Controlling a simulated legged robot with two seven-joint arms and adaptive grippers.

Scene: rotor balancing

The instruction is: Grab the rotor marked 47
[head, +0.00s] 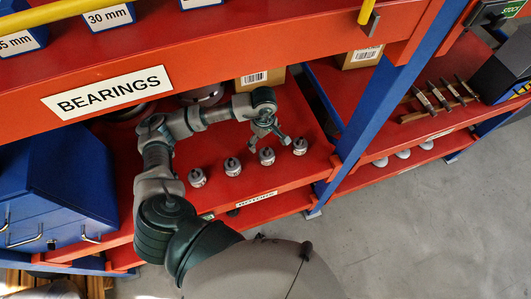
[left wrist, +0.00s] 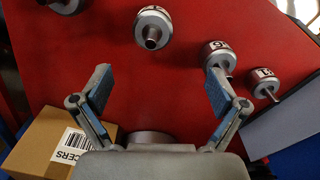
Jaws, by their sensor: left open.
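Several small silver rotors with dark shafts stand in a row on the red shelf in the head view: one at the left end (head: 197,178), one beside it (head: 232,167), another (head: 267,156) and one at the right end (head: 300,146). My left gripper (head: 268,137) is open and empty above the right part of the row. In the left wrist view the open jaws (left wrist: 158,70) have nothing between them. A rotor (left wrist: 153,25) stands beyond them, another (left wrist: 217,57) is by the right fingertip, and one (left wrist: 264,83) is further right. Their marks are too small to read surely. My right gripper is out of view.
A cardboard box (head: 258,80) with a barcode stands behind the arm; a box labelled like "SPACERS" shows in the left wrist view (left wrist: 45,140). The upper red shelf with its BEARINGS sign (head: 108,93) overhangs. A blue post (head: 375,105) bounds the shelf at right.

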